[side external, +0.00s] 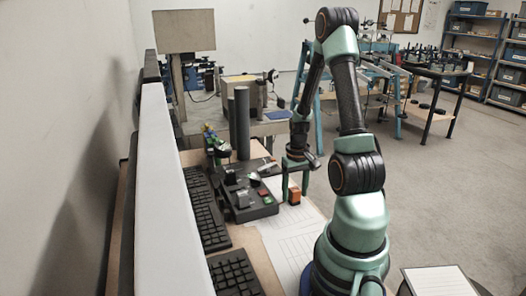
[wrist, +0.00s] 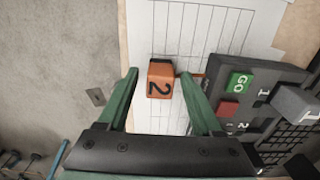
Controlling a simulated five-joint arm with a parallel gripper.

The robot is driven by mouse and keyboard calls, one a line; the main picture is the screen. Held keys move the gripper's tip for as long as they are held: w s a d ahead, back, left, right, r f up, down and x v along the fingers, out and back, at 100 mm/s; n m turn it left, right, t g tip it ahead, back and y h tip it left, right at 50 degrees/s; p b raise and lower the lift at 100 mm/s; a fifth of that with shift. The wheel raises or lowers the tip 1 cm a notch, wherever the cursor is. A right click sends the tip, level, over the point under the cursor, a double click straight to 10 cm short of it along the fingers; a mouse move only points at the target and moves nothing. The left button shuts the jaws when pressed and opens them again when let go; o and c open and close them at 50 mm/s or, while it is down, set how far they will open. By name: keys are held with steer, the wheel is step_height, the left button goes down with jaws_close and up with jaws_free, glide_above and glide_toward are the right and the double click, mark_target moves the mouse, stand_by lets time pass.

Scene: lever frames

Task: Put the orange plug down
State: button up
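The orange plug (side external: 294,197) stands on the white lined sheet (side external: 285,237), to the right of the black control box (side external: 247,196). In the wrist view the plug (wrist: 160,80) shows a black "2" on its face. My gripper (wrist: 160,75) is open, with one green finger on each side of the plug and a visible gap on both sides. In the side view my gripper (side external: 295,193) reaches down around the plug. I cannot tell exactly how far the plug's base is from the sheet.
Two black keyboards (side external: 207,210) lie on the left of the table. A dark upright post (side external: 242,123) stands behind the box. The sheet is otherwise clear.

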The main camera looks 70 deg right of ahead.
mark_target(295, 189)
step_height(295, 189, up, 12)
steer(key=w+a+r+n+t+h, duration=0.1)
steer(key=w+a+r+n, duration=0.1)
steer(key=w+a+r, duration=0.3)
steer(key=w+a+r+n+t, duration=0.15)
steer(key=w+a, duration=0.25)
steer(key=a, duration=0.4)
steer(key=a+r+n+t, duration=0.1)
steer(key=a+r+n, duration=0.1)
steer(key=a, duration=0.5)
steer(key=a+r+n+t+y, duration=0.1)
steer(key=a+r+n+t, duration=0.1)
steer(key=a, duration=0.5)
steer(key=shift+w+a+r+n, duration=0.2)
steer(key=shift+a+r+n, duration=0.2)
steer(key=shift+n, duration=0.35)
